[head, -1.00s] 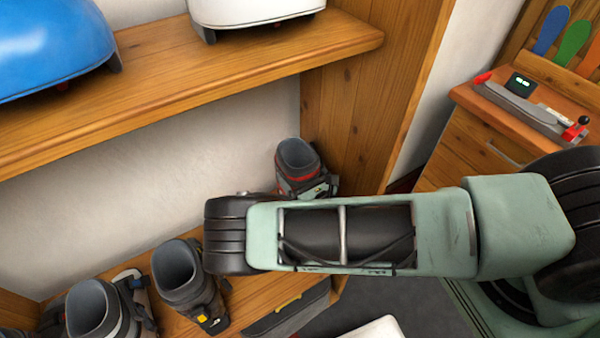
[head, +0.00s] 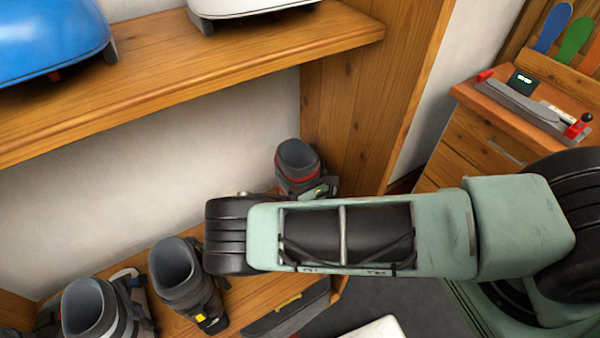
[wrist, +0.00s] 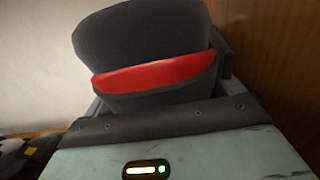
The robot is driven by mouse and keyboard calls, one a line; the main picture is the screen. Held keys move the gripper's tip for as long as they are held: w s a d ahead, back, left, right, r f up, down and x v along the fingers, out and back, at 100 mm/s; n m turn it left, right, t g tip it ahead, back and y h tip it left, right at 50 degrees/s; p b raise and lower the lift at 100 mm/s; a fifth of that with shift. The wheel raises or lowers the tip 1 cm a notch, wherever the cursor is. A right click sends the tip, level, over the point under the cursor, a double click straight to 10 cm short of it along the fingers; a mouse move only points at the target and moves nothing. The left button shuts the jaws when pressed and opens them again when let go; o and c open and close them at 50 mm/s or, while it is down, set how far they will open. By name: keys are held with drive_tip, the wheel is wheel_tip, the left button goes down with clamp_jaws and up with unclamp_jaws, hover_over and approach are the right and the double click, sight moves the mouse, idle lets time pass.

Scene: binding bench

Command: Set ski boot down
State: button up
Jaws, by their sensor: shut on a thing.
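The ski boot (head: 297,160) is dark grey with a red band and stands upright at the right end of the lower wooden shelf space, near the side panel. My arm hides its lower part in the head view, so I cannot tell whether its sole touches the shelf. In the wrist view the boot (wrist: 145,45) fills the middle, its red band facing the camera. My gripper (wrist: 160,88) is shut on the boot, with a dark finger visible at its right side. In the head view only a bit of the gripper (head: 320,190) shows beside the boot.
Other grey boots (head: 180,275) stand to the left on the lower shelf (head: 142,252). An upper shelf (head: 200,85) holds a blue and a white thing overhead. A wooden side panel (head: 345,110) is close to the right of the boot. A drawer bench (head: 490,130) stands farther right.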

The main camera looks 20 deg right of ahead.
drive_tip(key=shift+f, duration=0.2)
drive_tip(key=o, duration=1.7)
drive_tip(key=shift+o, duration=0.2)
drive_tip(key=s+d+b, duration=0.3)
drive_tip(key=s, duration=1.4)
drive_tip(key=shift+d+b, duration=0.2)
drive_tip(key=shift+b, duration=0.2)
